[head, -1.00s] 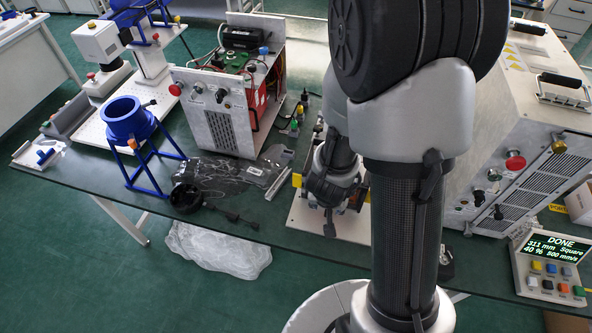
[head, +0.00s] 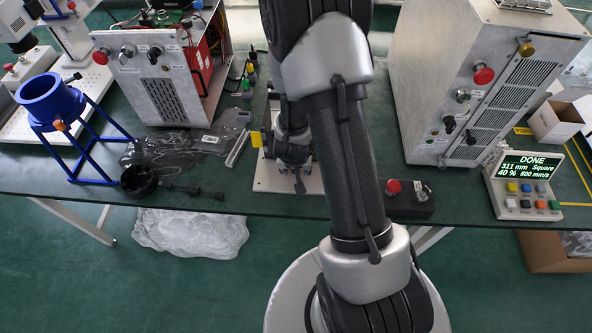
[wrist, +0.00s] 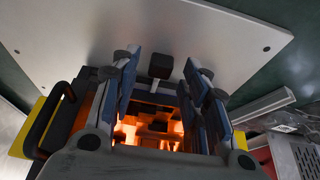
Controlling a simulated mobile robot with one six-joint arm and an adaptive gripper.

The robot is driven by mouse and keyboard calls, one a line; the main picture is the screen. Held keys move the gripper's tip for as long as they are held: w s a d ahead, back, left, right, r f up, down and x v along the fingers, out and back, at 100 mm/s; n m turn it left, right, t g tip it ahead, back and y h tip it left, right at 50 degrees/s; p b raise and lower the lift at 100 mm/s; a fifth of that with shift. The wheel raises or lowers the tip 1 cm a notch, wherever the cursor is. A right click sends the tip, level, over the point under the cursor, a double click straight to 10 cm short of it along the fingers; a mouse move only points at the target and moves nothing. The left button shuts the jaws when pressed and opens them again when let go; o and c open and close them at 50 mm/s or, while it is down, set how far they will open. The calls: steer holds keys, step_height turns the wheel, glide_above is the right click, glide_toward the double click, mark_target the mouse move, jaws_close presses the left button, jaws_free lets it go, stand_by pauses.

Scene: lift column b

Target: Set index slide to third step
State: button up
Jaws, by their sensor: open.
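My gripper (wrist: 160,78) is open, its blue-padded fingers spread to left and right in the wrist view. A small black block or knob (wrist: 160,66) shows between the fingertips, in front of a pale plate; I cannot tell whether it touches either finger. An orange-lit dark fixture (wrist: 150,130) shows behind and between the fingers. In the head view my gripper (head: 296,165) is low over a light base plate (head: 268,182) on the bench, and my arm hides most of the fixture there. The index slide's steps cannot be made out.
A grey cabinet (head: 455,70) stands right of my arm, with a black button box (head: 408,203) and a display panel (head: 524,180) reading DONE. A blue ring stand (head: 55,100), an open instrument (head: 155,85) and a plastic bag (head: 165,150) lie left. The bench's front edge is close.

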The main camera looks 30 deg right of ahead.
steer(key=shift+w+d+f, duration=0.1)
steer(key=shift+w+f, duration=0.05)
steer(key=shift+f, duration=0.25)
jaws_close()
stand_by(0.4)
